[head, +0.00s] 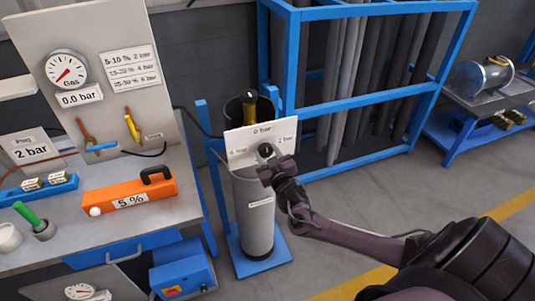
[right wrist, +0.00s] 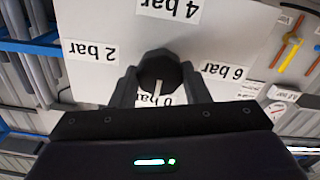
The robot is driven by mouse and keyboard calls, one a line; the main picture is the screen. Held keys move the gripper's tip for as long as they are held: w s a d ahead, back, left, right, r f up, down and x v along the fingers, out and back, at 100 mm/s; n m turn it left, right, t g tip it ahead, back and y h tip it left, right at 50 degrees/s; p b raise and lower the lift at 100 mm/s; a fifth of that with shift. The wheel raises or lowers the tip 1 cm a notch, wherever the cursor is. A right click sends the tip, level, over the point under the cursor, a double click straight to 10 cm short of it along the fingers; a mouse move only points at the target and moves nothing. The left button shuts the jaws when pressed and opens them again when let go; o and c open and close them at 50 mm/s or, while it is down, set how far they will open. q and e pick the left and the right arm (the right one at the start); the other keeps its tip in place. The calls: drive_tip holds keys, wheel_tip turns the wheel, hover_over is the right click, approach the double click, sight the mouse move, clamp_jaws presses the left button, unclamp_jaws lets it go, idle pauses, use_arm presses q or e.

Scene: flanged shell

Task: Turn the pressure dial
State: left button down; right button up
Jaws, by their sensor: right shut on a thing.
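The pressure dial (right wrist: 160,70) is a dark round knob on a white plate (head: 243,144) above a grey cylinder (head: 254,215). In the right wrist view the plate shows upside down, with 4 bar at the top, 2 bar at left, 6 bar at right and 0 bar at the bottom, partly hidden. A pale pointer line on the dial points toward the 0 bar label. My right gripper (right wrist: 159,90) is shut on the dial, one finger on each side. In the head view it also covers the dial's lower part (head: 267,150). My left gripper is not in view.
A bench at left holds an orange 5 % block (head: 130,195) and a panel with a gas gauge (head: 67,69) reading 0.0 bar. A card there reads 2 bar (head: 31,152). A blue rack (head: 345,160) with grey tubes stands behind. Floor at right is clear.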

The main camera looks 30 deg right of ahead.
drive_tip(key=shift+m, duration=0.3)
drive_tip(key=m+b, duration=0.1)
drive_tip(key=m, duration=0.2)
drive_tip(key=shift+f+m, duration=0.1)
drive_tip(key=shift+m, duration=0.3)
drive_tip(key=m, duration=0.4)
drive_tip(key=shift+m, duration=0.3)
drive_tip(key=m, duration=0.4)
drive_tip(key=shift+m, duration=2.3)
drive_tip(key=shift+d, duration=0.1)
drive_tip(key=o, duration=1)
drive_tip(key=shift+s, duration=0.1)
